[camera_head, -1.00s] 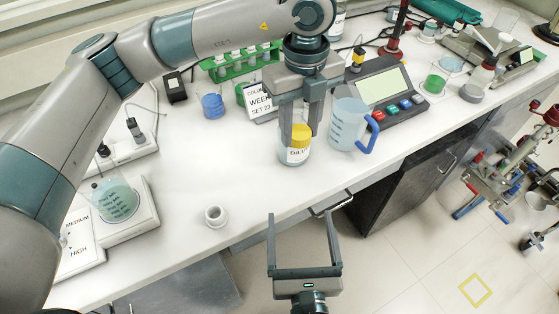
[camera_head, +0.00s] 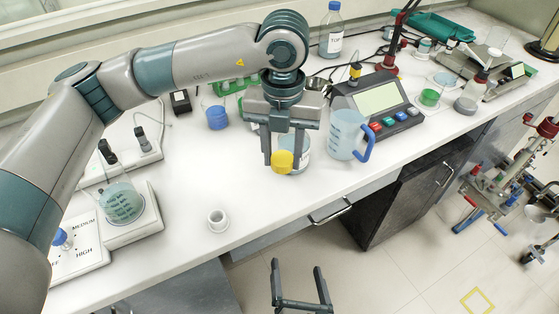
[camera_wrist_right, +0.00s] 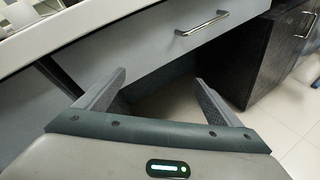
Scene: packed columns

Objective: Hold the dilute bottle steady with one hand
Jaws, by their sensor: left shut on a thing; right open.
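The dilute bottle shows in the head view as a yellow cap (camera_head: 282,162) with part of its pale body (camera_head: 304,150) behind and to the right. It looks tilted, cap toward the camera; its label text is not readable now. My left gripper (camera_head: 283,154) is shut on the bottle, with a finger on either side. The fingers hide much of the body, and I cannot tell whether it touches the bench. My right gripper (camera_head: 297,266) is open and empty, low in front of the bench. Its open fingers also show in the right wrist view (camera_wrist_right: 160,80).
A blue-handled jug (camera_head: 347,135) stands close right of the bottle, before a keypad device (camera_head: 376,100). A small white cup (camera_head: 217,220) stands near the bench's front edge. A stirrer with a beaker (camera_head: 122,204) is at left. The bench between is clear.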

